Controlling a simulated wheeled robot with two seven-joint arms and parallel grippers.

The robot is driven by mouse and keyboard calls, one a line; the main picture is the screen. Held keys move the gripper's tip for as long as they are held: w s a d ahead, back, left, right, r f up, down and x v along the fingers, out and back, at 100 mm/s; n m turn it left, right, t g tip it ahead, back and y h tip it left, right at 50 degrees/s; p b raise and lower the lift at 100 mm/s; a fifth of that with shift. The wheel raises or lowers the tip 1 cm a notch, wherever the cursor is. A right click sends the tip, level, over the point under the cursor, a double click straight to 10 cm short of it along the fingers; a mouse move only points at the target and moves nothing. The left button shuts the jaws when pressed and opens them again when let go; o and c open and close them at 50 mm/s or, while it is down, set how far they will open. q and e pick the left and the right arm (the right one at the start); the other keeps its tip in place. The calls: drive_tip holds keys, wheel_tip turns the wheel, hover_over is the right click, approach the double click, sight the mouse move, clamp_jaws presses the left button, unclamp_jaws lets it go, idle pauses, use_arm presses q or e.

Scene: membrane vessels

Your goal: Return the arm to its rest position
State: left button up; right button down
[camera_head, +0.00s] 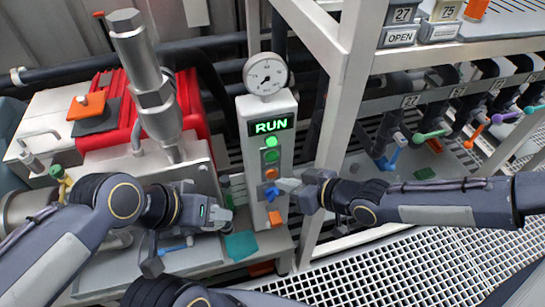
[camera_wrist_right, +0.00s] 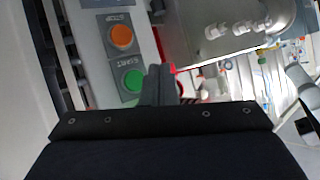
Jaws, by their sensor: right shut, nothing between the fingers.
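A grey control panel (camera_head: 254,150) stands in the middle of the head view, with a lit green "RUN" display (camera_head: 271,126), a green button (camera_head: 271,156), an orange button (camera_head: 271,172) and a blue knob (camera_head: 270,193). My right gripper (camera_head: 281,186) is shut and empty in front of the panel's lower buttons. In the right wrist view its shut fingers (camera_wrist_right: 158,85) appear beside the green START button (camera_wrist_right: 133,80), with the orange STOP button (camera_wrist_right: 121,36) above. I cannot tell whether they touch the panel. My left gripper (camera_head: 213,216) is left of the panel; its jaws are unclear.
A round gauge (camera_head: 266,75) tops the panel. Red machinery with a metal cylinder (camera_head: 147,75) stands left. A white frame post (camera_head: 338,110) rises close to my right arm. A rack of coloured valve handles (camera_head: 430,135) is at right, above grating (camera_head: 400,265).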

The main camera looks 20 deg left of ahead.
idle(0.4)
drive_tip(key=d+r+m+t+h+p, duration=0.1)
drive_tip(key=d+r+m+h+p, duration=0.2)
drive_tip(key=d, duration=0.7)
drive_tip(key=d+r+m+t+h+p, duration=0.1)
drive_tip(key=d+r+m+t+h, duration=0.2)
drive_tip(key=d, duration=0.7)
drive_tip(key=s+d+r+m+g+h+p, duration=0.1)
drive_tip(key=s+d+r+m+p, duration=0.1)
drive_tip(key=s, duration=0.5)
drive_tip(key=s+d+r+m+g+h+p, duration=0.1)
drive_tip(key=s+d+r+m+p, duration=0.1)
drive_tip(key=s+d+r+m, duration=0.3)
drive_tip(key=s+d+r, duration=0.1)
drive_tip(key=s+d, duration=0.2)
drive_tip(key=shift+r, duration=0.35)
